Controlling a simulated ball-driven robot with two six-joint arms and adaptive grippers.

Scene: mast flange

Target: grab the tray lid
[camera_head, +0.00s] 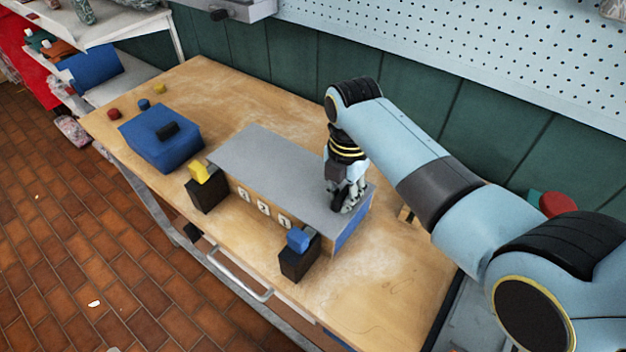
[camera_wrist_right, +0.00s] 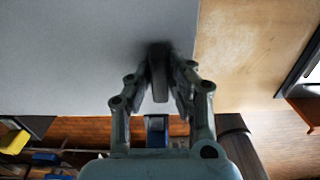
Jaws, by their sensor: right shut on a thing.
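The tray lid (camera_head: 262,165) is a flat grey panel lying on a long wooden tray (camera_head: 318,233) with white number tiles on its front and a blue right end. My right gripper (camera_head: 345,204) points down at the lid's right end. In the right wrist view the gripper (camera_wrist_right: 158,80) is shut on a dark upright handle (camera_wrist_right: 157,66) that stands on the grey lid (camera_wrist_right: 80,60). The lid looks flat on the tray; whether there is a gap under it I cannot tell. My left gripper is in neither view.
A blue box (camera_head: 150,149) with a black handle stands at left, with small red, blue and yellow blocks behind it. Two black stands hold a yellow block (camera_head: 198,172) and a blue block (camera_head: 298,238) before the tray. The wooden table (camera_head: 375,300) is clear at front right.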

